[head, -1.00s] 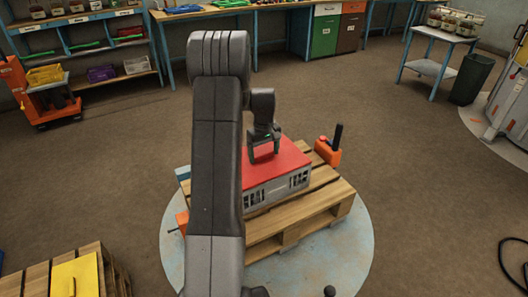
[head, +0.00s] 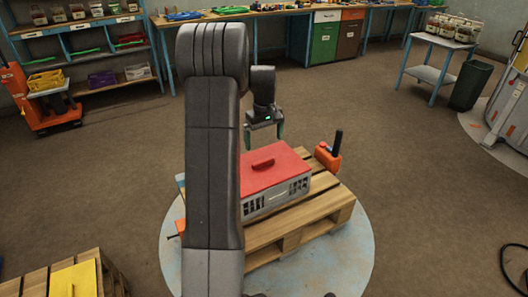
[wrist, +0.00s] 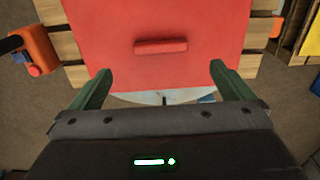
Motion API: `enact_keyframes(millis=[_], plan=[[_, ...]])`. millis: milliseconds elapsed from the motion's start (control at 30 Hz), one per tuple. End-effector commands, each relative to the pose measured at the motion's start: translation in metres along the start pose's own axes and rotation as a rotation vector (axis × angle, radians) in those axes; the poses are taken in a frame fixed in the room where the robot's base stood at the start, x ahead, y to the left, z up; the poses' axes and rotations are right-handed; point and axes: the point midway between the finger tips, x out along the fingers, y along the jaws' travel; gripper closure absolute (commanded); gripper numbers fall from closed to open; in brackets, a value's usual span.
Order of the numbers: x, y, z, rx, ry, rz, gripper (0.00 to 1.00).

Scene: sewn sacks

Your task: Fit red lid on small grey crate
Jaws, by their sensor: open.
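The red lid (head: 275,167) lies flat on top of the small grey crate (head: 275,195), with its raised handle bar facing up. The crate stands on a wooden pallet, and my arm hides its left part. The lid also shows in the wrist view (wrist: 190,20), with its handle ahead of my fingers. My gripper (head: 264,134) is open and empty above the far side of the lid, apart from it. Its two green fingers are spread wide in the wrist view (wrist: 160,82). The lid looks level; I cannot tell whether its edges are fully seated.
The wooden pallet (head: 290,228) sits on a pale round floor patch (head: 345,250). Another pallet with a yellow panel (head: 75,280) is at the lower left. The floor right of the pallet is clear.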

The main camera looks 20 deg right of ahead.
Motion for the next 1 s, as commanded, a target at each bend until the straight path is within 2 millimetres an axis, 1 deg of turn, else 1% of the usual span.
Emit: enact_keyframes(millis=[33,100,233,367,600,767,867,1000], plan=[[-0.01,0.0,0.0,0.0,0.002,0.001,0.0],[-0.02,0.0,-0.001,0.0,0.002,0.001,0.0],[-0.033,0.0,0.0,0.0,0.0,0.0,0.0],[-0.037,0.0,0.0,0.0,0.0,0.0,0.0],[-0.037,0.0,0.0,0.0,-0.001,0.0,0.0],[-0.032,0.0,0.0,0.0,-0.002,-0.002,0.0],[-0.021,0.0,0.001,0.0,-0.003,-0.002,0.0],[0.004,-0.001,0.001,0.0,-0.005,-0.003,0.0]])
